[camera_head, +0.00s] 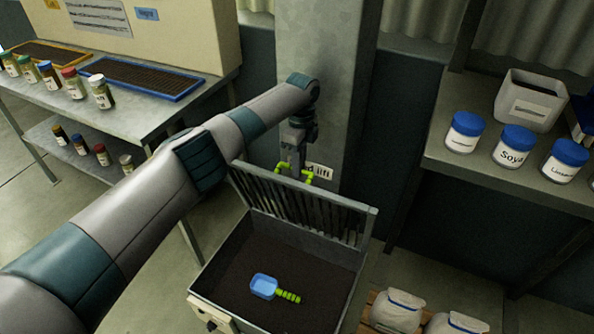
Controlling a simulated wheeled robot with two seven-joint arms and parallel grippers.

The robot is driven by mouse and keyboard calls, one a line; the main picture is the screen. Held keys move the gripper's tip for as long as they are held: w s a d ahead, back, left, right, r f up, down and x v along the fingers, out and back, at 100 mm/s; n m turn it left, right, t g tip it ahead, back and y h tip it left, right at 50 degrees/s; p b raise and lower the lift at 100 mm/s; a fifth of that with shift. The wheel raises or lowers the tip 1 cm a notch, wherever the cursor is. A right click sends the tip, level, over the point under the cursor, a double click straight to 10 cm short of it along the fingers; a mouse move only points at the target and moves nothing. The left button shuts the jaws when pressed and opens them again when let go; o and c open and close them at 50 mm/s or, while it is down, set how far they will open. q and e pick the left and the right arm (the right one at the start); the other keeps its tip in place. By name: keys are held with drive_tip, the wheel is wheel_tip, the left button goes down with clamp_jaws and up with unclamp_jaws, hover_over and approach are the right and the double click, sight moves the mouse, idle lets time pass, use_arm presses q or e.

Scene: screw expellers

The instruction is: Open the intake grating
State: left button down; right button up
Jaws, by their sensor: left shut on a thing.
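The intake grating (300,207) is a grey barred panel, tilted up along the far side of the intake box (359,288). My left gripper (294,176) has lime-green fingers and is at the grating's raised top edge, shut on it. The grating's bars partly hide the far wall of the box. Inside the box is dark material with a blue scoop (264,286) with a green handle lying on it. My right gripper is not in view.
A metal column (330,60) stands right behind the grating. Shelves with jars (465,132) and a grey bin (530,100) are at the right. A bench with bottles and a blue-rimmed tray (186,92) is at the left. White sacks (397,312) lie at the lower right.

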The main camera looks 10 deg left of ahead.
use_arm(q)
drive_tip(key=shift+s+f, duration=0.15)
drive_tip(key=shift+f, duration=0.2)
drive_tip(key=c, duration=1.8)
unclamp_jaws()
drive_tip(key=shift+o, duration=0.2)
drive_tip(key=shift+w+f, duration=0.1)
drive_tip(key=shift+w, duration=0.2)
drive_tip(key=shift+r, duration=0.25)
wheel_tip(320, 180, up, 17)
drive_tip(key=w, duration=0.1)
drive_tip(key=shift+d, duration=0.3)
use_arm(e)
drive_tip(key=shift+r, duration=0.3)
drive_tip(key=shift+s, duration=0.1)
